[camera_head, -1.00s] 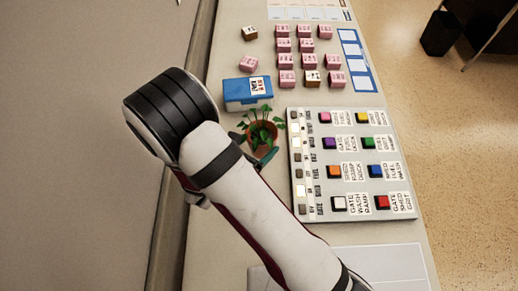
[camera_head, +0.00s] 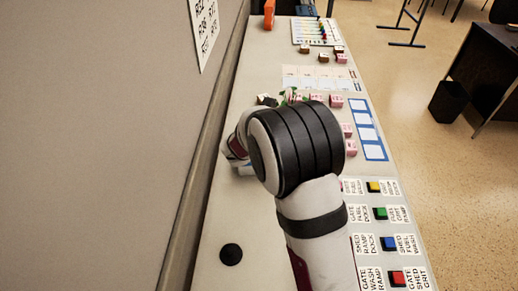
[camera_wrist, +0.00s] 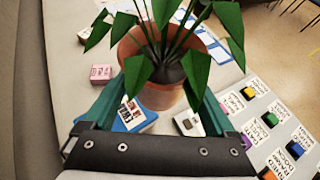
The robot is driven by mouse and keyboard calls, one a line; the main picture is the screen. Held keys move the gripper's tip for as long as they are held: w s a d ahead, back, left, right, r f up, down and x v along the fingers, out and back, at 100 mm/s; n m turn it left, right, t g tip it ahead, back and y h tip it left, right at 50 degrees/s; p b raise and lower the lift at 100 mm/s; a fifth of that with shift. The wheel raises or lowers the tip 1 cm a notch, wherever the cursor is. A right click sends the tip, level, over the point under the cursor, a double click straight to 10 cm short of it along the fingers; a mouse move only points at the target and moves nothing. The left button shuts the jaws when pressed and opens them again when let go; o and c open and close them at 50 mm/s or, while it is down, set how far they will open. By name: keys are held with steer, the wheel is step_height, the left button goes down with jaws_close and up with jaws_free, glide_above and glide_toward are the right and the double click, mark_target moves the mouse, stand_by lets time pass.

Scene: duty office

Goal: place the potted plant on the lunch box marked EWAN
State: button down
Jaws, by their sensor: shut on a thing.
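The potted plant, a terracotta pot (camera_wrist: 150,88) with green leaves, is between the teal fingers of my gripper (camera_wrist: 160,95), which is shut on it. In the head view only some leaves (camera_head: 291,95) show beyond my arm; pot and fingers are hidden there. The blue lunch box (camera_wrist: 128,118) lies below and beyond the pot in the wrist view, partly covered by the pot and left finger. Its white label is partly visible and I cannot read the name surely. My arm hides the box in the head view.
A button panel (camera_head: 385,215) stands to the right of my arm. Pink blocks (camera_head: 348,130) and a blue-edged card strip (camera_head: 368,128) lie farther along the desk. A wall panel (camera_head: 100,150) borders the left; a black disc (camera_head: 230,256) lies on clear desk.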

steer(key=a+f, duration=0.1)
steer(key=a, duration=0.1)
steer(key=w+a+f, duration=0.1)
steer(key=a+f, duration=0.1)
steer(key=a, duration=0.1)
steer(key=w+a+f, duration=0.1)
steer(key=a, duration=0.1)
steer(key=shift+w+a+f, duration=0.1)
steer(key=shift+a+f, duration=0.2)
steer(key=shift+f, duration=0.05)
steer(key=shift+a+f, duration=0.1)
steer(key=shift+f, duration=1.95)
steer(key=shift+f, duration=0.15)
